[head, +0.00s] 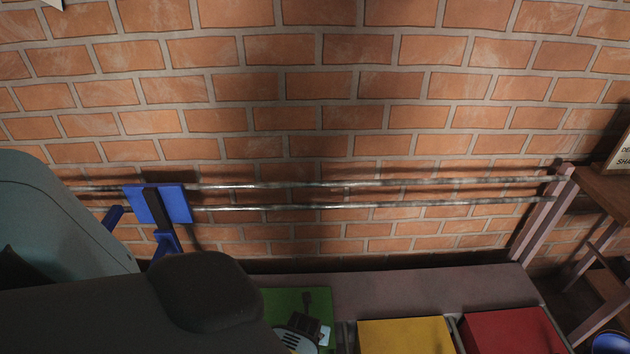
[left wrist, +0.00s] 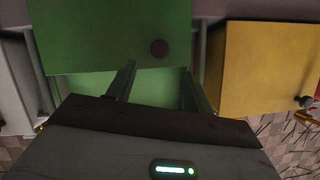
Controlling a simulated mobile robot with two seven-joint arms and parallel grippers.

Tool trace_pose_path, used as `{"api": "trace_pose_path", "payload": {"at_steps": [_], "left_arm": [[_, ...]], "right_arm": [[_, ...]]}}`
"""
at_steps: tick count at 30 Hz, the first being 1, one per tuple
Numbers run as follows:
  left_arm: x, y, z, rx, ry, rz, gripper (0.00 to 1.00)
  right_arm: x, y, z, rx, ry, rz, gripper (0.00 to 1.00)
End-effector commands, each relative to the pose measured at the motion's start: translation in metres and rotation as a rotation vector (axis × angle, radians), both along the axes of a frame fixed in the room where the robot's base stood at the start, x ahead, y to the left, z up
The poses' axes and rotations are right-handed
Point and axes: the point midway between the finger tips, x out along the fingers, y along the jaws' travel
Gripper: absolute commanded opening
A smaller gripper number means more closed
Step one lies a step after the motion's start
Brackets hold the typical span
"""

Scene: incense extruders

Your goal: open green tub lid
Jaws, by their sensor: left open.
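The green tub shows in the left wrist view with its dark green lid (left wrist: 95,35) at the top. A dark round knob (left wrist: 159,48) sits near the lid's front edge. A paler green surface (left wrist: 155,88) shows below that edge; I cannot tell whether it is the tub's front or inside. My left gripper (left wrist: 158,70) is open, its two fingers apart, with the knob just beyond and between the tips. In the head view the green tub (head: 280,302) is partly hidden by my left arm and gripper (head: 311,325). My right gripper is not in view.
A yellow tub (head: 405,337) stands right of the green one, with a red tub (head: 510,332) beyond it. A blue piece (head: 172,204) sits on two metal rails (head: 350,183) before the brick wall. A wooden shelf (head: 605,190) stands at the far right.

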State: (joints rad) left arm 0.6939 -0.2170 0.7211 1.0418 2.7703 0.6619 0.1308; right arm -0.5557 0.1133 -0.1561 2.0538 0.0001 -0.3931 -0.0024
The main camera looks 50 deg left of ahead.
Motion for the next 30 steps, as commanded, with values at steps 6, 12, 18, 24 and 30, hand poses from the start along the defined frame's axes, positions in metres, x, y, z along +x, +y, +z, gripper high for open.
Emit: {"api": "trace_pose_path", "payload": {"at_steps": [6, 12, 18, 24, 30], "left_arm": [[0.002, 0.002, -0.012, 0.002, 0.003, -0.002, 0.52], [0.011, 0.009, -0.04, 0.002, 0.004, -0.003, 0.52], [0.018, 0.015, -0.062, 0.004, 0.003, -0.003, 0.52], [0.023, 0.018, -0.072, 0.003, 0.001, -0.002, 0.52], [0.025, 0.018, -0.072, 0.003, -0.001, -0.002, 0.52]], "right_arm": [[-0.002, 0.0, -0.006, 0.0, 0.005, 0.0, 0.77], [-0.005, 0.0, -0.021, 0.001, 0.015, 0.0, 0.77], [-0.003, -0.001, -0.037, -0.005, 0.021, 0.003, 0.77], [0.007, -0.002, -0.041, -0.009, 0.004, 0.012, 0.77], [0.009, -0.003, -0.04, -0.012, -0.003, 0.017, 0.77]]}}
